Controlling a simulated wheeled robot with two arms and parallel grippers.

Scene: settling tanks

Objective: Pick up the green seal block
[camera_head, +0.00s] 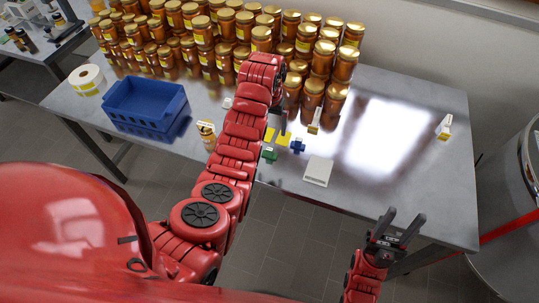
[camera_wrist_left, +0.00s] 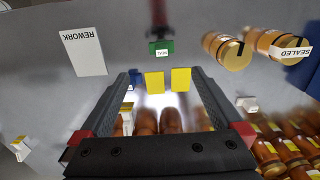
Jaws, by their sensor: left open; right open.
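The green seal block (camera_head: 270,153) sits on the metal table near its front edge, and its labelled side shows in the left wrist view (camera_wrist_left: 161,47). My left gripper (camera_head: 282,128) is low over the table just behind the block, partly hidden by my own arm in the head view. In the left wrist view its jaws (camera_wrist_left: 161,76) are spread, with the green block just beyond the fingertips, not between them. My right gripper (camera_head: 398,222) is open and empty in front of the table's front edge, at the right.
Yellow patches (camera_head: 283,141) and a blue block (camera_head: 298,147) are close to the green block. A white REWORK card (camera_head: 318,171) lies to the right. A jar (camera_head: 206,133) and a blue crate (camera_head: 143,123) are left. Many jars (camera_head: 202,35) fill the back; the table's right side is mostly clear.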

